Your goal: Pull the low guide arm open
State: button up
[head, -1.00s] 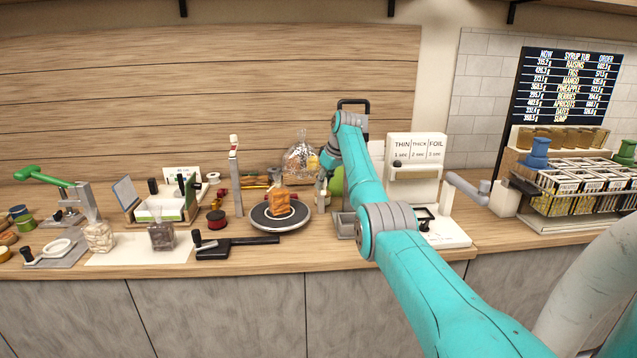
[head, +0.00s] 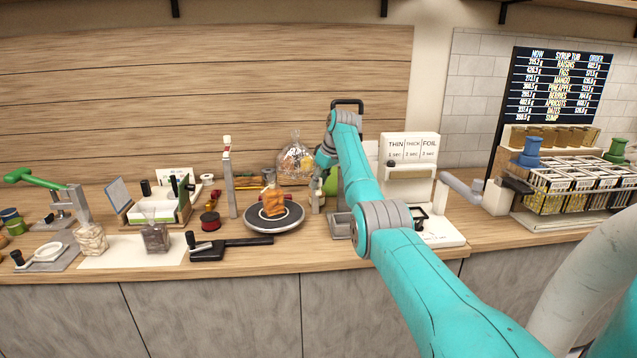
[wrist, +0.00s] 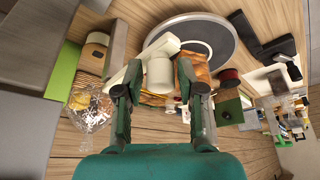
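In the wrist view, a pale arm with an upright white cylinder (wrist: 160,74), which looks like the low guide arm, stands beside the round dark turntable (wrist: 190,27). My gripper (wrist: 160,82) is open, its fingers on either side of the cylinder. I cannot tell whether they touch it. In the head view, my gripper (head: 318,197) is low at the turntable's right edge, partly hidden by my arm. The turntable (head: 262,226) carries an orange-brown wrapped block (head: 272,201). The guide arm is hard to make out there.
A tall post with a red-and-white top (head: 228,160) stands left of the turntable. A black lever (head: 225,247) lies in front. A clear bag (head: 295,160) stands behind. The sealer (head: 410,160) is to the right. A red spool (head: 210,221) sits left.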

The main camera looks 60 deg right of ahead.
jog(key=v, duration=1.1)
jog(key=shift+r, duration=0.25)
jog(key=shift+s, duration=0.2)
